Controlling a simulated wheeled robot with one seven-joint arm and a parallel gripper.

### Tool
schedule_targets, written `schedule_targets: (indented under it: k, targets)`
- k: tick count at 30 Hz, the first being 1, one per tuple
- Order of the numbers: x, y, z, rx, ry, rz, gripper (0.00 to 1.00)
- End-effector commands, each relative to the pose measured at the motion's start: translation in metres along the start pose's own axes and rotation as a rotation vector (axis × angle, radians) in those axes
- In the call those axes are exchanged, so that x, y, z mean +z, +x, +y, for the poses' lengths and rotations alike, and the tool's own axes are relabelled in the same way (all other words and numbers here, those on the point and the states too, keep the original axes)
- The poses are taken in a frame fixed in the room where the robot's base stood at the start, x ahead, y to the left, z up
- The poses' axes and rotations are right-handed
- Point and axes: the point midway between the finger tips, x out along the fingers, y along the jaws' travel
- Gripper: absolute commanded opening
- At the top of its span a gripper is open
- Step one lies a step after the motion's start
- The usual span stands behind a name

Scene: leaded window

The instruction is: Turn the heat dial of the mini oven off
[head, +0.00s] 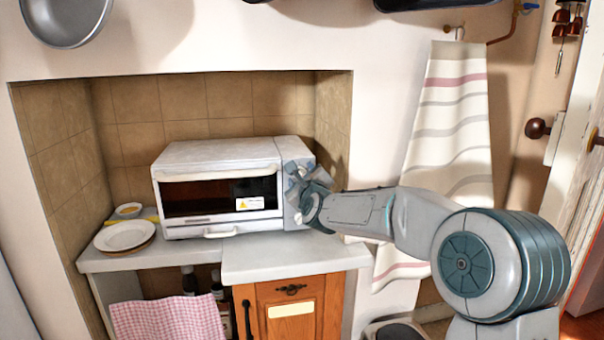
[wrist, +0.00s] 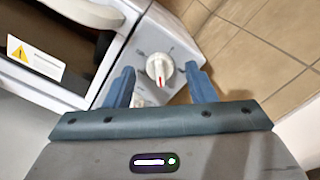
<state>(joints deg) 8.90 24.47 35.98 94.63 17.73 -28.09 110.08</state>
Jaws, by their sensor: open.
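The mini oven (head: 215,160) stands on the counter in the tiled alcove, its glass door closed. Its right-hand control panel is mostly hidden behind my gripper (head: 306,182) in the head view. In the wrist view, the oven's panel (wrist: 152,37) shows a white heat dial (wrist: 159,68) with a red mark, and small marks around it. My gripper (wrist: 162,88) is open, with one blue finger on each side of the dial. The dial lies between the fingers in the picture; I cannot tell whether they touch it.
A striped towel (head: 452,130) hangs on the wall right of the alcove, behind my arm. The counter (head: 290,258) in front of the oven is clear.

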Motion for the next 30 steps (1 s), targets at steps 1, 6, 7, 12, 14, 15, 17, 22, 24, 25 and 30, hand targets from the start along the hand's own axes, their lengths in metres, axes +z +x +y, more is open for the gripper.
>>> schedule_targets:
  k: [1, 6, 7, 12, 14, 15, 17, 22, 24, 25, 30]
  targets:
    - [0.0008, 0.0037, 0.0005, 0.001, 0.001, -0.001, 0.5]
    - [0.0001, 0.0083, 0.0006, 0.0, -0.001, 0.0, 0.5]
    - [0.0, 0.0085, 0.0006, 0.0, -0.001, 0.0, 0.5]
    - [-0.0002, 0.0084, 0.0005, 0.0, -0.001, 0.0, 0.5]
    - [-0.0002, 0.0084, 0.0005, 0.0, -0.001, 0.0, 0.39]
    - [-0.0002, 0.0083, 0.0004, 0.0, -0.001, 0.0, 0.28]
    - [-0.0002, 0.0083, 0.0004, 0.0, -0.001, 0.0, 0.11]
    - [-0.0003, 0.0082, 0.0006, 0.0, -0.003, 0.0, 0.07]
    - [-0.0006, 0.0082, 0.0007, 0.0, -0.008, 0.0, 0.07]
    - [-0.0007, 0.0082, 0.0009, 0.0, -0.012, 0.0, 0.07]
    - [-0.0019, 0.0083, 0.0018, -0.001, -0.063, 0.0, 0.07]
